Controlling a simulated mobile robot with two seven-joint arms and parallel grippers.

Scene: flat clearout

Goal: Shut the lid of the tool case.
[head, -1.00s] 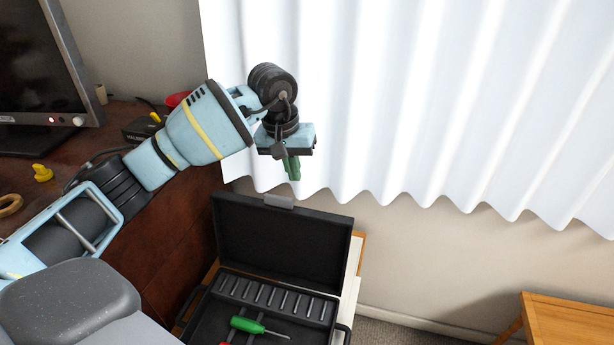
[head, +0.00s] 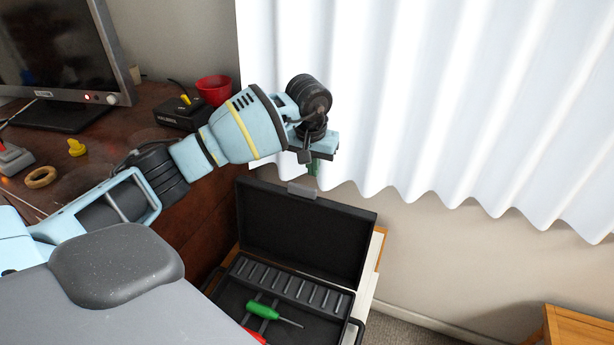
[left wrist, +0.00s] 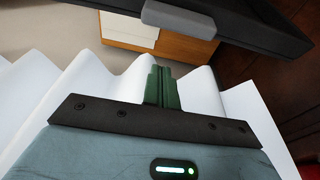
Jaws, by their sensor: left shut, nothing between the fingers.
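The black tool case (head: 227,292) stands open on a small stand. Its lid (head: 302,232) is raised roughly upright at the back, with a grey latch (head: 302,190) on its top edge. A green screwdriver (head: 264,310) and part of a red-handled tool (head: 254,336) lie inside. My left gripper (head: 313,167) is shut and empty, just above and behind the lid's top edge by the curtain. In the left wrist view its green fingers (left wrist: 161,88) are together, and the lid's edge (left wrist: 245,30) with the latch (left wrist: 180,18) shows beyond them. My right gripper is not in view.
A white curtain (head: 430,90) hangs behind the left gripper. A dark wooden desk (head: 110,135) at left holds a monitor (head: 60,55), a red cup (head: 214,90), a yellow duck (head: 76,147) and a ring (head: 40,177). A wooden table (head: 580,327) is at lower right.

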